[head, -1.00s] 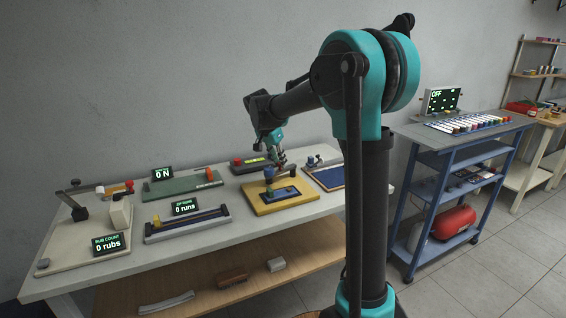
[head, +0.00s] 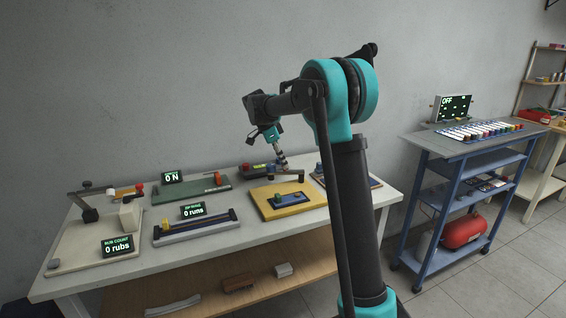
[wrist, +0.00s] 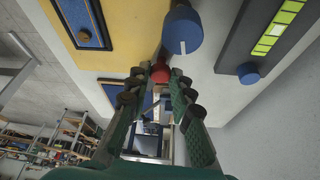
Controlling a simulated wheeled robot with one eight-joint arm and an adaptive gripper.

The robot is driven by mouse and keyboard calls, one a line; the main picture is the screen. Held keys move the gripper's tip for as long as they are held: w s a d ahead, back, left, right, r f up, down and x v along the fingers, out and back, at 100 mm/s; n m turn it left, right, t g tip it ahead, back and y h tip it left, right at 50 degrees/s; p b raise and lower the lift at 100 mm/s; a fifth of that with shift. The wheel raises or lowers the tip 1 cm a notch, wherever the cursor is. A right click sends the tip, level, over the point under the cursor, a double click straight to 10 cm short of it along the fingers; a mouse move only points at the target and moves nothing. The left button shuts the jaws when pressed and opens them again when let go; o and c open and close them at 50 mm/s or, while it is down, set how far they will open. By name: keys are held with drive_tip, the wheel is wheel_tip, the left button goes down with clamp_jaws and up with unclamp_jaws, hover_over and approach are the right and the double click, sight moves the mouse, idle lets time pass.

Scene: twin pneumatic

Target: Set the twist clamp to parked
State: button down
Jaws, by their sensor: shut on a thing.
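The yellow fixture board (head: 304,204) lies on the workbench, with a blue plate and a small green part (head: 278,198) on it. The twist clamp's dark arm (head: 291,172) stands at its back edge. In the wrist view a blue cylinder (wrist: 182,30), apparently of the clamp, is beside the yellow board's edge (wrist: 125,22), over white table. My gripper (head: 283,164) is at the clamp, shut on a red knob (wrist: 161,73) that shows between the fingertips. The exact contact is partly hidden by the fingers.
A dark box with a green bar display (wrist: 280,28) lies close beside the blue cylinder. A green board (head: 195,189) and a grey rail fixture (head: 190,230) lie to the left. A blue trolley (head: 427,190) stands right. The wall is behind the bench.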

idle(0.4)
drive_tip(key=c, duration=1.3)
unclamp_jaws()
drive_tip(key=shift+c, duration=0.2)
drive_tip(key=v, duration=1.2)
